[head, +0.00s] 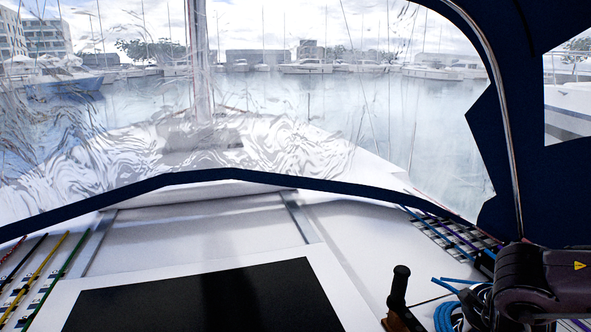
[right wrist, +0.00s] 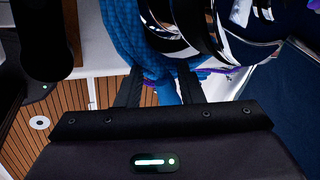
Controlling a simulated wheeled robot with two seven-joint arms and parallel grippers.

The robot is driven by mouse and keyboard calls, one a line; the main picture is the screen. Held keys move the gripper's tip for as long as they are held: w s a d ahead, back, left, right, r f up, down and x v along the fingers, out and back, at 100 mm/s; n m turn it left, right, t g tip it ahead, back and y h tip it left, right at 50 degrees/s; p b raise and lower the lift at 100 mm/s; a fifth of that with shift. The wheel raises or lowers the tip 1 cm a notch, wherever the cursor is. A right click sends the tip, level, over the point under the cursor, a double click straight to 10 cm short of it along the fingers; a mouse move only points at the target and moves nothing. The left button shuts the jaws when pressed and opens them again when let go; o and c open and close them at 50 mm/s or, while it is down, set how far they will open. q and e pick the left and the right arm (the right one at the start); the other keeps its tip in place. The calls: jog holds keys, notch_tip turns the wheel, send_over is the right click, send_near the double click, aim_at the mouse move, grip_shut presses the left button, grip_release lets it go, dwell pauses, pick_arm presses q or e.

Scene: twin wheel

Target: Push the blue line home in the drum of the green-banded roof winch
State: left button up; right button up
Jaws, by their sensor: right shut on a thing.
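In the right wrist view a shiny chrome and black winch (right wrist: 208,30) stands just beyond my right gripper. No green band shows on the part in view. The blue line (right wrist: 122,28) bulges beside the drum at its left, and a stretch of it runs down between my fingers. My right gripper (right wrist: 160,88) is shut on this blue line, close to the drum. In the head view blue line (head: 447,318) lies looped around the winch at the lower right, partly hidden by my right arm. My left gripper is in neither view.
A black upright handle (head: 400,288) stands left of the winch. Coloured lines run through clutches (head: 455,235) at the right and more clutches (head: 30,285) at the left. A dark hatch panel (head: 190,295) lies between. Clear window and blue canopy rise ahead.

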jog(key=shift+s+f, duration=0.1)
jog(key=shift+c, duration=0.5)
jog(key=shift+r, duration=0.2)
grip_shut()
jog(key=shift+w+d+r+p, duration=0.1)
jog(key=shift+r+p, duration=0.3)
jog(key=shift+r, duration=0.25)
jog(key=shift+w+d+r+p, duration=0.1)
jog(key=shift+r+p, duration=0.25)
jog(key=shift+r, duration=0.3)
jog(key=shift+s+a+r, duration=0.1)
jog(key=shift+r, duration=0.45)
jog(key=shift+r+p, duration=0.15)
jog(key=shift+p, duration=0.2)
notch_tip(320, 180, up, 15)
jog(key=p, duration=0.4)
jog(key=shift+w+a+r+g+p, duration=0.15)
jog(key=shift+w+g+p, duration=0.15)
jog(key=shift+w+p, duration=0.05)
